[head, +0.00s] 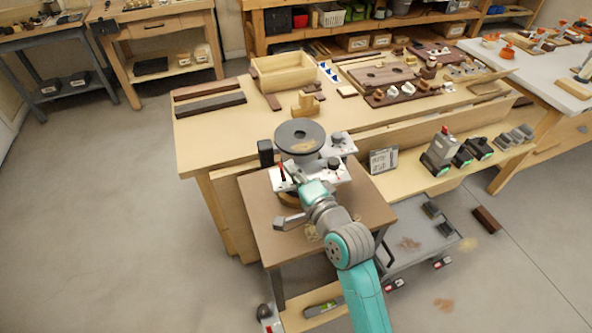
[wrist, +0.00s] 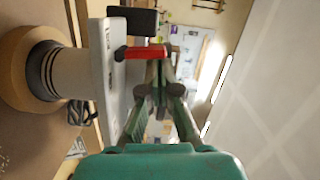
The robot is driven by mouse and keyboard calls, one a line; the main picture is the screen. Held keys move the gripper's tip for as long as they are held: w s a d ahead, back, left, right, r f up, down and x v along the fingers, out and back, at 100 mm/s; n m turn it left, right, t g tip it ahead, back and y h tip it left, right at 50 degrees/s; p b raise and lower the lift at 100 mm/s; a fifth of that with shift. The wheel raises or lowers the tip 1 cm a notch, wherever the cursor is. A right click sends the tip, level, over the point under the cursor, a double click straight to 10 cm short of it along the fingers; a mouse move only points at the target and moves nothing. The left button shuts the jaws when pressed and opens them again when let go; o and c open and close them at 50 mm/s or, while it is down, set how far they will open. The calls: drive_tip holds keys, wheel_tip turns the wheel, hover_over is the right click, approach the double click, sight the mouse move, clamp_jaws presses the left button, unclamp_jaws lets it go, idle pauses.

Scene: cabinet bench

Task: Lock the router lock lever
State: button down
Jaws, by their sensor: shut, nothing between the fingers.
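The router fixture has a round dark grey disc (head: 300,135) on top and a light metal plate (head: 315,175), and stands on a small brown-topped stand (head: 345,213). A red lever (head: 281,172) shows at the plate's left side. In the wrist view the red lever (wrist: 146,53) lies across the picture beside the plate (wrist: 113,75), just beyond my fingertips. My gripper (wrist: 157,63) is shut with its fingertips together, close to the lever; I cannot tell whether they touch it. In the head view my wrist hides the fingertips.
A black block (wrist: 140,20) stands close to the lever. A round wooden piece (wrist: 22,70) is at the wrist view's left. A workbench (head: 225,135) with an open wooden box (head: 283,78) and wooden parts lies behind the stand. Floor to the left (head: 110,210) is clear.

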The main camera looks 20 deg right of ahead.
drive_tip(key=shift+s, duration=0.45)
drive_tip(key=s+d, duration=0.1)
drive_tip(key=s, duration=1)
drive_tip(key=shift+d+r, duration=0.25)
drive_tip(key=shift+d, duration=0.1)
drive_tip(key=s+f+n+g+h, duration=0.1)
drive_tip(key=s+f+n, duration=0.2)
drive_tip(key=s, duration=0.7)
drive_tip(key=s+f+n+h, duration=0.1)
drive_tip(key=s+f+n, duration=0.2)
drive_tip(key=s+n, duration=0.3)
drive_tip(key=s+f+n+g, duration=0.1)
drive_tip(key=s+f+n, duration=0.3)
drive_tip(key=s, duration=1.1)
drive_tip(key=shift+s+n+g+h, duration=0.3)
drive_tip(key=shift+s+n+h, duration=0.1)
drive_tip(key=shift+n, duration=0.4)
